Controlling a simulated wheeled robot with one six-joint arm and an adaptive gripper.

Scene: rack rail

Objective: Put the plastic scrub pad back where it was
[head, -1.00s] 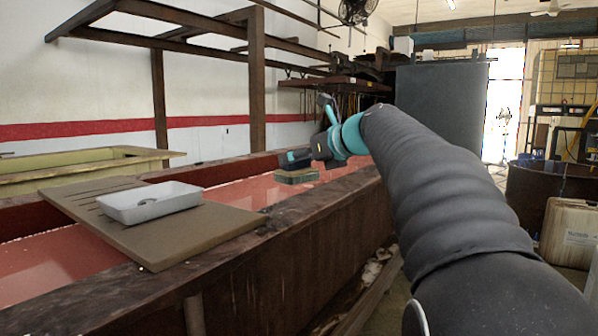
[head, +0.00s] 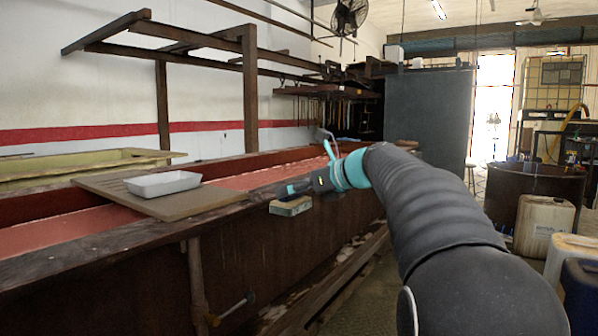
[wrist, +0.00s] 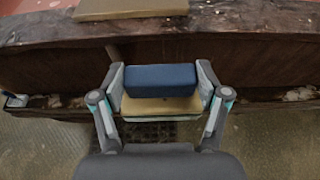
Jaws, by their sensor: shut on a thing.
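The plastic scrub pad (wrist: 160,106) shows in the wrist view as a blue block on a tan layer with a pale green edge. It also shows in the head view (head: 290,207). My gripper (wrist: 160,88) is shut on it, with one finger on each short side of the blue block. In the head view my gripper (head: 302,189) holds the pad in the air, in front of the long tub's near wall. The pad's underside is hidden.
The long dark tub (head: 120,262) holds reddish liquid. A brown board (head: 190,206) lies across it, bearing a white tray (head: 162,184). A pipe with a valve (head: 232,308) sticks out low on the near wall. Containers (head: 543,226) stand on the floor at right.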

